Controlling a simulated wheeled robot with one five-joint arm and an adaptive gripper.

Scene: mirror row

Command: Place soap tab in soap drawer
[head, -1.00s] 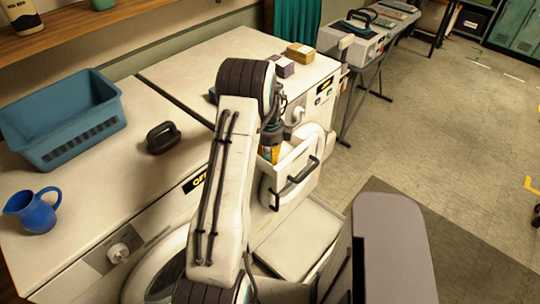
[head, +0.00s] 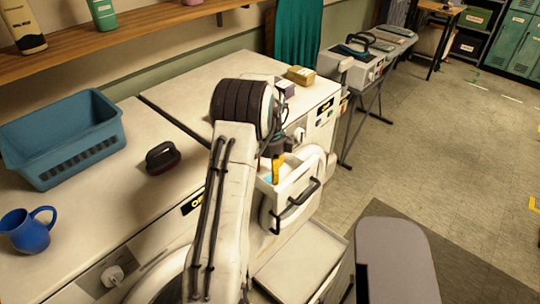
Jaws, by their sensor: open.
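The soap drawer (head: 299,189) is pulled out from the front of the right-hand white machine, with a black bar handle (head: 295,206) on its front. My gripper (head: 276,172) points down over the drawer's inner left part, its orange fingers at the opening. It is open. A small light-blue patch (head: 265,179) shows inside the drawer beside the fingers. It may be the soap tab, but it is too small and too covered to be sure. My arm hides part of the machine top and front.
A dark-handled brush (head: 162,157), teal basket (head: 62,150) and blue mug (head: 29,232) stand on the left machine. An open lower drawer (head: 300,262) juts out below.

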